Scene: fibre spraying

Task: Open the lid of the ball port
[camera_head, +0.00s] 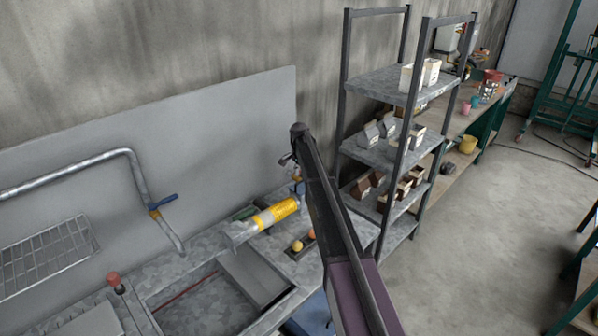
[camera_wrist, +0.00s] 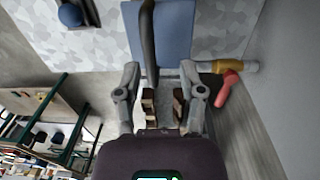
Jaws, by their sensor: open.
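A grey cylinder with a yellow band (camera_head: 272,215) lies on the metal bench, left of my arm. It is the likeliest ball port, but I cannot make out its lid. My gripper (camera_head: 289,160) is above and beyond the cylinder, partly hidden by my arm. In the wrist view my gripper (camera_wrist: 159,72) has its fingers apart, with nothing clearly held. A dark bar (camera_wrist: 148,30) shows beyond the fingers, in front of a blue panel (camera_wrist: 176,35). A yellow-and-white tube (camera_wrist: 225,67) and a red part (camera_wrist: 228,88) are to the right of the fingers.
A pipe with a blue-handled valve (camera_head: 162,202), a red knob (camera_head: 113,279) and a sink (camera_head: 205,300) are to the left. A shelf rack (camera_head: 385,85) stands close on the right; open floor (camera_head: 480,230) lies beyond.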

